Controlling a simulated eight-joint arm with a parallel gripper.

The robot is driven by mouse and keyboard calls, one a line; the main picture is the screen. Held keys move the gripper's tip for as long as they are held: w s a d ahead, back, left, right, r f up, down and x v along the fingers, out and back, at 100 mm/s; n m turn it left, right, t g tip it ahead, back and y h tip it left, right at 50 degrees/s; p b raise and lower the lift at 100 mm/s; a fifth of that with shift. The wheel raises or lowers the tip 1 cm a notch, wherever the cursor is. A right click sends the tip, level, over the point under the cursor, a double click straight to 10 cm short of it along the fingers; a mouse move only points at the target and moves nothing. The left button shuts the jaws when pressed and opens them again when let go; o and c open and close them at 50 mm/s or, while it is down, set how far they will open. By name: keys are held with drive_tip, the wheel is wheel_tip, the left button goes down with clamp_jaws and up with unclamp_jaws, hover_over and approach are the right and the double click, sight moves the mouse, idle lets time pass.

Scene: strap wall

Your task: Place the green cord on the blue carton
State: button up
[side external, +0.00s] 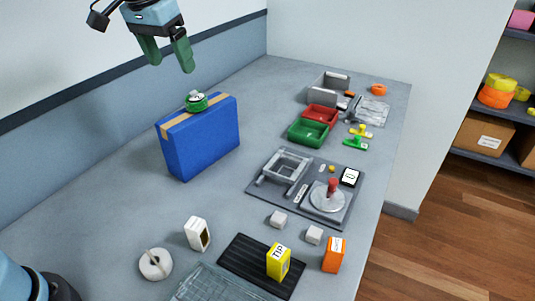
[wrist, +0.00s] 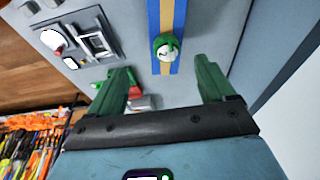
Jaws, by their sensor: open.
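The blue carton (side external: 205,145) stands upright on the grey table in the side external view, with a tan tape strip along its top. The green cord (side external: 195,102), a small coil with a pale centre, rests on the carton's narrow top. In the wrist view the cord (wrist: 166,47) sits on the tape strip of the carton (wrist: 154,22), beyond my fingertips. My gripper (side external: 168,62) is open and empty above the carton, its green fingers clear of the cord. In the wrist view my gripper (wrist: 165,75) shows its fingers wide apart.
A green tray (side external: 308,132), a red tray (side external: 320,116) and a grey bin (side external: 328,88) stand at the back right. A grey fixture board (side external: 330,212) lies right of the carton. A yellow box (side external: 278,262) stands on a black mat (side external: 240,258) in front. The table around the carton is clear.

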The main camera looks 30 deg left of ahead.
drive_tip(key=s+d+f+t, duration=0.1)
drive_tip(key=s+f+t, duration=0.3)
drive_tip(key=s+f, duration=0.9)
drive_tip(key=shift+s+f, duration=0.35)
drive_tip(key=shift+s, duration=0.3)
